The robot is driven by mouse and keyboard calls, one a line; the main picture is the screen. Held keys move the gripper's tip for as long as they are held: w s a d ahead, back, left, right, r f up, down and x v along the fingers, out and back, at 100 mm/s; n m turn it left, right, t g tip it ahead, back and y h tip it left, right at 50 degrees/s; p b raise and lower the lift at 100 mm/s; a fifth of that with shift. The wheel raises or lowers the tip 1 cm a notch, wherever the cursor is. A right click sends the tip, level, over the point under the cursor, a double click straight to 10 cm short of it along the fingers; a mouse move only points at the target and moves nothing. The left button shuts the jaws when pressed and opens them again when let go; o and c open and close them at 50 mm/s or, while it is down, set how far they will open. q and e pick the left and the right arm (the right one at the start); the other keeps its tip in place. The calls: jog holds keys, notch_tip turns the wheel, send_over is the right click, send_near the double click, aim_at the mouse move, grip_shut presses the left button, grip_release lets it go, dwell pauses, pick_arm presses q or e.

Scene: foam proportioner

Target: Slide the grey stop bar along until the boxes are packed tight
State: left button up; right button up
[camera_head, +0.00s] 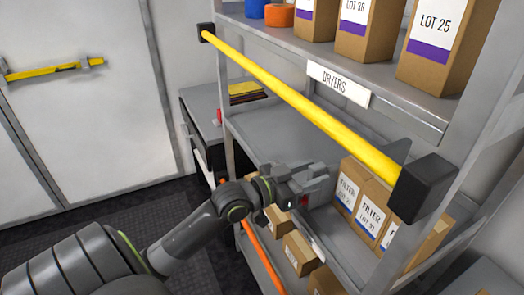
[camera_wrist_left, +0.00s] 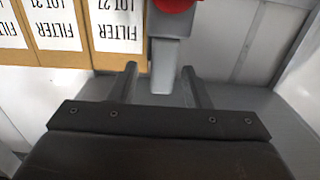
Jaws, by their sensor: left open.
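Several brown filter boxes with white labels (camera_head: 348,187) stand side by side on the middle shelf, to the right of my left gripper (camera_head: 312,184). In the left wrist view the boxes appear upside down at the upper left, the nearest one labelled LOT 27 (camera_wrist_left: 117,30). The grey stop bar (camera_wrist_left: 166,62), with a red part at its top, stands just beside this box. My left gripper (camera_wrist_left: 159,70) is open, with one finger on each side of the bar. In the head view the gripper largely hides the bar. My right gripper is not in view.
A yellow rail (camera_head: 300,101) crosses in front of the shelf, ending in a black block (camera_head: 424,188). The upper shelf holds more boxes (camera_head: 436,40) above a DRYERS sign (camera_head: 338,84). Small boxes (camera_head: 300,252) sit below. The middle shelf (camera_head: 275,135) is bare left of the gripper.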

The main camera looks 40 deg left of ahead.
pick_arm(q)
jog(key=v, duration=0.5)
jog(key=shift+s+a, duration=0.1)
jog(key=shift+s, duration=0.15)
jog(key=p+v, duration=0.6)
jog(key=v, duration=0.5)
jog(key=shift+s+p, duration=0.2)
jog(key=shift+p, duration=0.2)
jog(key=shift+f, duration=0.1)
